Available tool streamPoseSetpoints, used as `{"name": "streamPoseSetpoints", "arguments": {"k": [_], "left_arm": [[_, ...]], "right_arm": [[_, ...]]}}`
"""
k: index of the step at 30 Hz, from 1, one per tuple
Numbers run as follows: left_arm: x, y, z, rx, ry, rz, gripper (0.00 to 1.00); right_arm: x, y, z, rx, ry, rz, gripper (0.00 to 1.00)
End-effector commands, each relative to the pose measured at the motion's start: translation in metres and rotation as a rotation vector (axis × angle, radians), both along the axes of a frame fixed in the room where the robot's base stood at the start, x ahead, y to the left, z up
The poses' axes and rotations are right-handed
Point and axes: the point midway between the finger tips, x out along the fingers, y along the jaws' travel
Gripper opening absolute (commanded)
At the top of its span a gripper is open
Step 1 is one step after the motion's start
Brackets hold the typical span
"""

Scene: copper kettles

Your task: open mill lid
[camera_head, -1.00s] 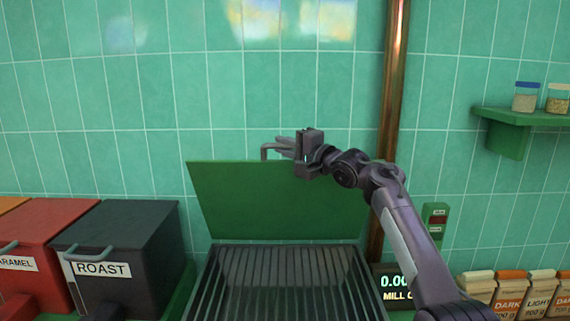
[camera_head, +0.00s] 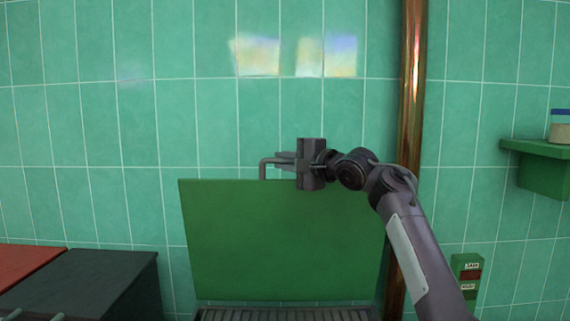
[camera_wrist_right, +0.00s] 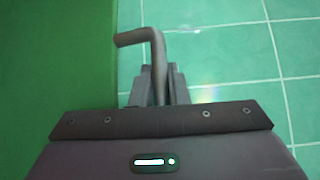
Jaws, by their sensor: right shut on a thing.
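The mill lid is a green panel (camera_head: 285,240) standing raised, close to upright, above the dark slatted grate (camera_head: 285,314) of the mill. A grey bent handle (camera_head: 263,168) sticks up at its top edge. My right gripper (camera_head: 284,162) is at the lid's top edge, shut on the handle. In the right wrist view the handle (camera_wrist_right: 157,60) runs up between the two fingers, with the green lid (camera_wrist_right: 55,70) on the left. My left gripper is not in view.
A copper pipe (camera_head: 411,120) runs up the tiled wall just right of the lid. A dark bin (camera_head: 85,280) and a red bin (camera_head: 25,268) stand at the left. A green shelf (camera_head: 540,170) with a jar and a small switch box (camera_head: 467,273) are at the right.

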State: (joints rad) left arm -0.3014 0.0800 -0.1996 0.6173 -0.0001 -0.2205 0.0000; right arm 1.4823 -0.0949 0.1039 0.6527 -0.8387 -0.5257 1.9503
Motion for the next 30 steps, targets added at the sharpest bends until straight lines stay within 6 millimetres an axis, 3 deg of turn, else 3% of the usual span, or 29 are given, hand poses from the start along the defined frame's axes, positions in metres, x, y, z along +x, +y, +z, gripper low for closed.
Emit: {"name": "streamPoseSetpoints", "arguments": {"k": [3, 4, 6, 17, 24, 30], "left_arm": [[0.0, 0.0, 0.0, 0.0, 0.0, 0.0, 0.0], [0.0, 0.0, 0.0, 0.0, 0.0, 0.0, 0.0], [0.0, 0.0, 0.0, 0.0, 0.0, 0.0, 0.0], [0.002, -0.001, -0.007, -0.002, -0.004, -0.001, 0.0], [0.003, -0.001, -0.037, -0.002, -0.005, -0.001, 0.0], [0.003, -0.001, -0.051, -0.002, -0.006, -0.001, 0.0]], "right_arm": [[0.0, 0.0, 0.002, -0.001, -0.004, 0.0, 0.0], [0.0, 0.0, 0.002, -0.001, -0.004, 0.0, 0.16], [0.0, 0.0, 0.002, -0.001, -0.004, 0.0, 0.23], [-0.004, -0.004, -0.002, 0.0, -0.003, 0.0, 0.23], [-0.03, -0.031, -0.003, 0.001, -0.006, -0.001, 0.23], [-0.05, -0.051, 0.002, 0.001, -0.005, -0.001, 0.23]]}}
